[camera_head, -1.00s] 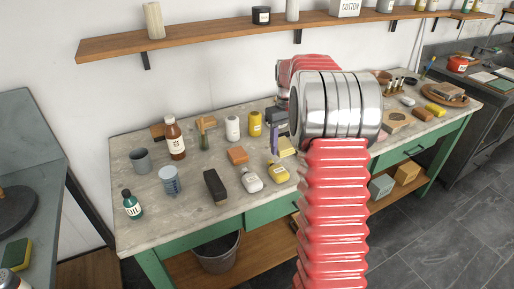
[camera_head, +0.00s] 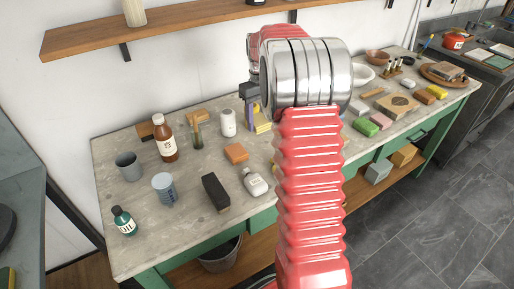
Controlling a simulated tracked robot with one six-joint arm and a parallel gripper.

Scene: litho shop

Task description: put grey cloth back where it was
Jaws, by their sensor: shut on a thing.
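My gripper (camera_head: 250,98) is at the far side of the worktable, to the left of my arm's silver joint. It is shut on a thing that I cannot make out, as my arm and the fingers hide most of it. A narrow purple strip shows at the fingers, in front of something yellow. I cannot pick out the grey cloth for certain in this view. The worktable (camera_head: 120,245) has a pale stone-like top and green drawers.
A brown bottle (camera_head: 165,139), grey cup (camera_head: 129,166), blue-grey measuring cup (camera_head: 164,190), green bottle (camera_head: 123,221), black block (camera_head: 215,192) and white bottle (camera_head: 255,183) stand left. Several blocks and a round wooden board (camera_head: 455,80) crowd the right. A wall shelf (camera_head: 190,28) runs behind.

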